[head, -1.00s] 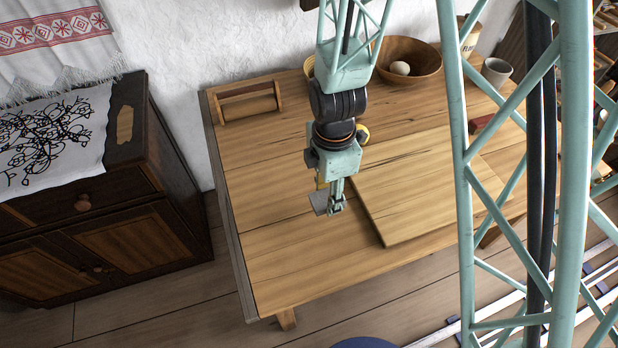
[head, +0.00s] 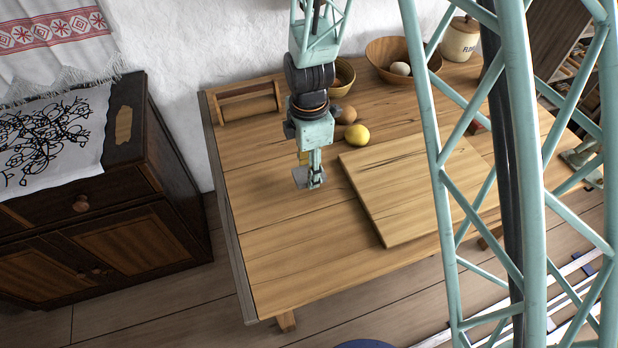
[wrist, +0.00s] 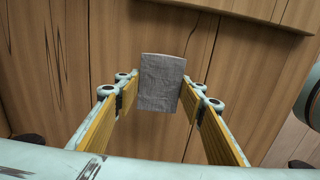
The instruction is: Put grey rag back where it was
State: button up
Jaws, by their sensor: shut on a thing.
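The grey rag (wrist: 162,82) is a small flat grey piece held between the fingers of my gripper (wrist: 160,92) in the wrist view. In the head view the rag (head: 301,178) juts out to the left of my gripper (head: 314,178), over the wooden table (head: 290,255). My gripper is shut on the rag, left of the cutting board (head: 415,195). The rag appears to be above the tabletop; the exact height is hard to tell.
A wooden rack (head: 248,102) stands at the table's back left. A yellow lemon (head: 357,134), a brown round item (head: 346,115) and bowls (head: 392,52) are behind the board. A dark cabinet (head: 150,165) stands left of the table. The front left tabletop is clear.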

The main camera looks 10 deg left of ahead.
jog(key=shift+f+b, duration=0.45)
jog(key=shift+f, duration=1.3)
jog(key=shift+f, duration=0.15)
jog(key=o, duration=0.8)
jog(key=shift+r+p, duration=1.25)
jog(key=shift+r, duration=4.9)
